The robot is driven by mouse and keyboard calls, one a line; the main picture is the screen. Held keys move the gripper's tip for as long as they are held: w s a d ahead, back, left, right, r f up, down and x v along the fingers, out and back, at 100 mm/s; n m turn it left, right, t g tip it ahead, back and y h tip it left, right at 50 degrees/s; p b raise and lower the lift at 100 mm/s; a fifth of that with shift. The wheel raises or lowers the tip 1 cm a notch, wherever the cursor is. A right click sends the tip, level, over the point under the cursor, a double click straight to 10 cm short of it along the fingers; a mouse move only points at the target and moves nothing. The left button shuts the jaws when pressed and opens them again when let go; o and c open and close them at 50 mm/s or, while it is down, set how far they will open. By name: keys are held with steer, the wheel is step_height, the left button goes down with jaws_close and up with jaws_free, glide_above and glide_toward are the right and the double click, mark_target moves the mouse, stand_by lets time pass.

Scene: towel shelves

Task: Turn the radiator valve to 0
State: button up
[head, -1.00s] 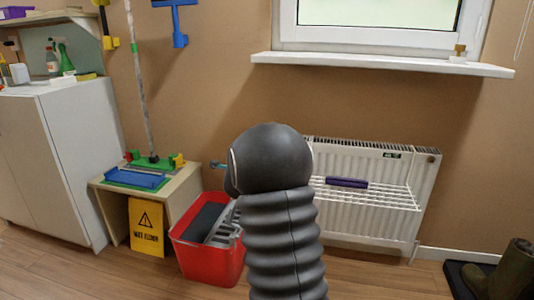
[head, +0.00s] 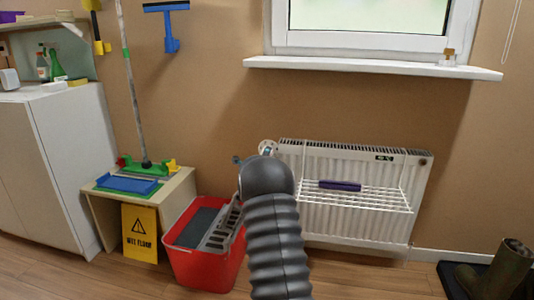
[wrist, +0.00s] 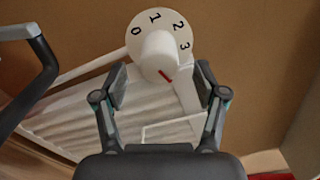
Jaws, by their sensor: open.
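The radiator valve is a white round dial (wrist: 139,26) with a protruding white knob (wrist: 158,54) in the wrist view. The black marks 0, 1, 2 and 3 run around its upper face. A red line on the knob sits at its lower right, below the 3 and far from the 0. My gripper (wrist: 160,76) is open, with one finger on each side of the knob and visible gaps to it. In the head view the valve (head: 267,147) shows at the radiator's upper left corner, partly hidden by my arm. My gripper is mostly hidden there.
The white radiator (head: 355,222) carries a wire rack (head: 390,201) with a purple item (head: 340,185) on it. A red bucket (head: 205,268) stands left of my arm, beside a low wooden stand (head: 180,195). A window sill (head: 370,68) juts out above.

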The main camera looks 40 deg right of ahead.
steer(key=shift+x, duration=2.2)
steer(key=c, duration=1.2)
